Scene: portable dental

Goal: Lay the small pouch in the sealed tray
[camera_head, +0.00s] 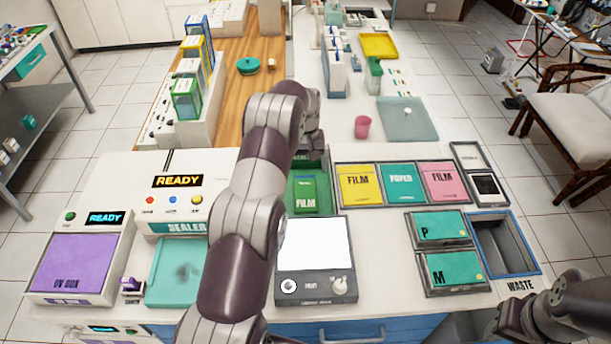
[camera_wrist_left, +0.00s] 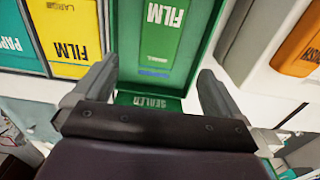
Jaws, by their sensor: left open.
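The sealed tray (camera_head: 323,176) is green and stands left of the film trays, partly behind my left arm. The small pouch, green and marked FILM (camera_head: 306,202), lies flat inside it. In the left wrist view the pouch (camera_wrist_left: 160,45) rests within the tray's rim (camera_wrist_left: 205,38), and the tray's label reads SEALED. My left gripper (camera_wrist_left: 157,68) is open, its fingers apart near the labelled end of the tray, with nothing held. In the head view the left gripper (camera_head: 313,138) is mostly hidden by my wrist. My right gripper (camera_head: 515,320) is at lower right, its jaws unclear.
Yellow film, teal paper and pink film trays (camera_head: 401,183) stand just right of the sealed tray. A white lit panel (camera_head: 314,243) is in front. The sealer (camera_head: 175,200) is left; a waste bin (camera_head: 504,245) is right. A pink cup (camera_head: 362,127) stands behind.

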